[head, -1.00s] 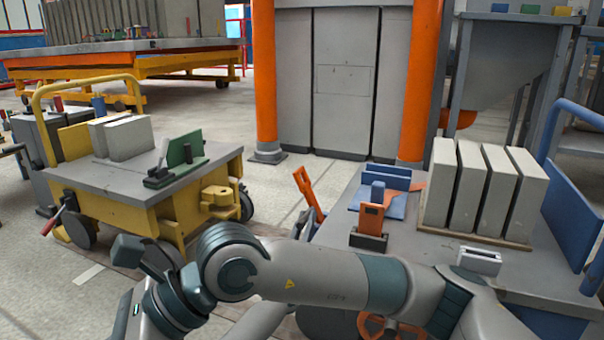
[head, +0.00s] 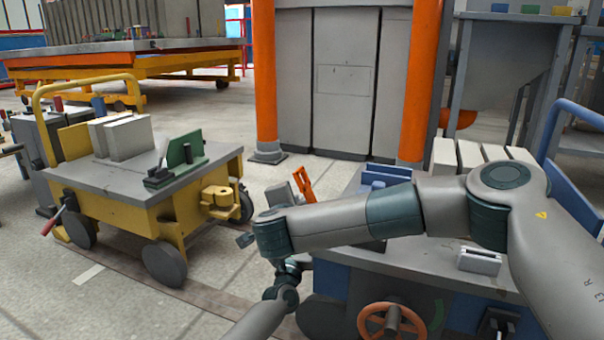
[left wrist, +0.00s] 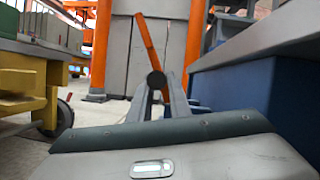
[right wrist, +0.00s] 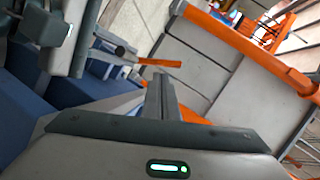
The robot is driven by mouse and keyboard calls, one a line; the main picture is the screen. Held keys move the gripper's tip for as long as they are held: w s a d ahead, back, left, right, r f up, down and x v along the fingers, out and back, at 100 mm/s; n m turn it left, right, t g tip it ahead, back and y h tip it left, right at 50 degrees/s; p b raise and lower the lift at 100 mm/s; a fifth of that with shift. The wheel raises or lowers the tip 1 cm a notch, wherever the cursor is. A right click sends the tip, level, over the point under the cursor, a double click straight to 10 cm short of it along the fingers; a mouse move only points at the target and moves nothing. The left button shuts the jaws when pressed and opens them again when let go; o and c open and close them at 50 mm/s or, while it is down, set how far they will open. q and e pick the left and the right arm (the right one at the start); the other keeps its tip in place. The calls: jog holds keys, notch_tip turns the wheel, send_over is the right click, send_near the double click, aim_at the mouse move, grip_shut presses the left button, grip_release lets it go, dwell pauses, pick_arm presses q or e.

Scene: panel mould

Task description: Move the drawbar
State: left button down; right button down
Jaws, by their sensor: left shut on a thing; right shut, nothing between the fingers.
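The drawbar, an orange bar (head: 304,184), stands tilted beside the left side of the blue cart (head: 345,282); its lower end is hidden. In the left wrist view the orange bar (left wrist: 147,42) rises from a dark round knob at the tips of my left gripper (left wrist: 158,88), which is shut on it.
A yellow cart (head: 130,215) with grey blocks stands at the left. An orange handwheel (head: 390,320) is on the blue cart's front. Orange posts (head: 266,85) flank a grey door behind. Clear floor (head: 225,285) lies between the two carts.

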pick_arm(q)
jog(key=shift+f, duration=0.1)
pick_arm(e)
jog(key=w+d+r+t+h, duration=0.1)
jog(key=w+d+r+t, duration=0.1)
jog(key=w+d+r, duration=0.1)
jog(key=shift+d+r, duration=0.2)
jog(key=shift+r, duration=0.6)
jog(key=shift+w, duration=0.15)
jog(key=w+a+f, duration=0.2)
jog(key=w, duration=0.8)
jog(key=shift+w+a+f, duration=0.35)
jog(key=shift+w+f, duration=0.05)
